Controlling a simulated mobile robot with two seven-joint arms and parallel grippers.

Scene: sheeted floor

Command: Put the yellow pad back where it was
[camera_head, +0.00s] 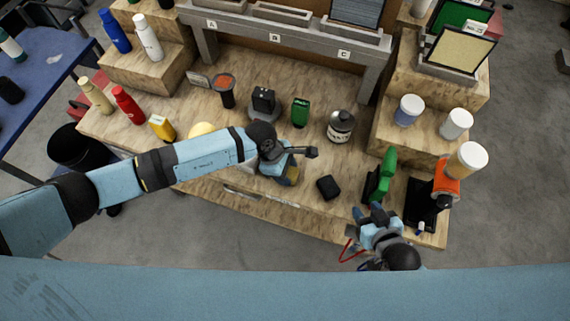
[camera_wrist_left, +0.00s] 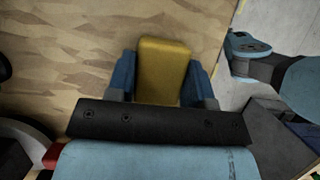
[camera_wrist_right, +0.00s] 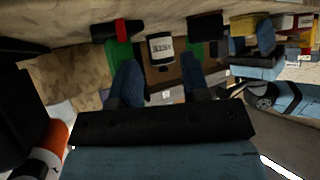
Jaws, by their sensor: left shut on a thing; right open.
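The yellow pad (camera_wrist_left: 163,70) is between the two fingers of my left gripper (camera_wrist_left: 162,75), which is shut on it. In the head view the pad (camera_head: 292,176) shows partly below my left gripper (camera_head: 288,172), near the front edge of the wooden bench. Whether the pad touches the bench top cannot be told. My right gripper (camera_wrist_right: 157,80) is open and empty. In the head view my right gripper (camera_head: 372,213) is at the bench's front edge, just in front of a green-handled tool (camera_head: 387,170).
A small black block (camera_head: 327,187) lies right of the left gripper. A waste tin (camera_head: 341,125), a green box (camera_head: 300,112) and a black device (camera_head: 263,101) stand behind. A yellow bottle (camera_head: 162,127) stands at the left. An orange bottle (camera_head: 446,180) is at the right.

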